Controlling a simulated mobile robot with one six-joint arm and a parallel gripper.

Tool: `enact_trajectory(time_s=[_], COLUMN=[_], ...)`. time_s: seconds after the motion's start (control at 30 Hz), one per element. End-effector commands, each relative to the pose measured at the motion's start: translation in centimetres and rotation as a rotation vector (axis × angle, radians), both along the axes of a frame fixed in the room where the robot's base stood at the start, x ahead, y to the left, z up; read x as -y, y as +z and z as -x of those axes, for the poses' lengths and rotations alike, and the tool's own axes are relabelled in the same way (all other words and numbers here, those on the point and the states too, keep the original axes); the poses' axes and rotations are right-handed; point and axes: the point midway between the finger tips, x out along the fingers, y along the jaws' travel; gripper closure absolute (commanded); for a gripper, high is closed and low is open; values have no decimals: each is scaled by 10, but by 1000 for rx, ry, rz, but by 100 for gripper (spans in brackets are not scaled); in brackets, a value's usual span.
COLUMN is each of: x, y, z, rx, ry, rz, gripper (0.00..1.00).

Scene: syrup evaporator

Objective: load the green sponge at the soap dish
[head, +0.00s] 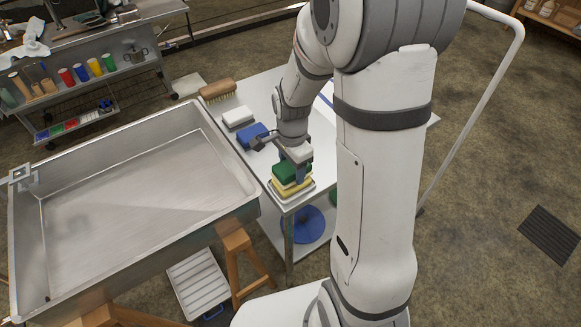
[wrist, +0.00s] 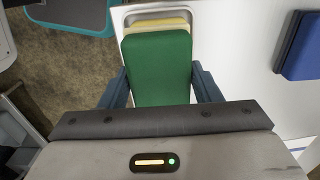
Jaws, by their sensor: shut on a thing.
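The green sponge (head: 284,169) is between the fingers of my gripper (head: 292,172) at the near corner of the white table. In the wrist view the green sponge (wrist: 158,70) has one blue-grey finger against each side, and my gripper (wrist: 160,80) is shut on it. A yellow sponge (head: 285,187) lies directly under the green one, and its far end shows in the wrist view (wrist: 150,27). The soap dish (head: 292,196), a shallow pale tray, lies beneath them; its rim shows in the wrist view (wrist: 128,19). I cannot tell whether green rests on yellow.
A blue sponge (head: 251,134), a white block (head: 238,116) and a wooden brush (head: 217,90) lie along the table's left edge. The blue sponge is at right in the wrist view (wrist: 303,46). A large steel evaporator pan (head: 130,190) stands left of the table.

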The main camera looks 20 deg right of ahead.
Motion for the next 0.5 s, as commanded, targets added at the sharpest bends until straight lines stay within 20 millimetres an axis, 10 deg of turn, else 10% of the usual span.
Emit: enact_trajectory(time_s=[0.5], x=[0], y=[46], z=[0], rx=[2], ry=[1], rz=[0], gripper=[61])
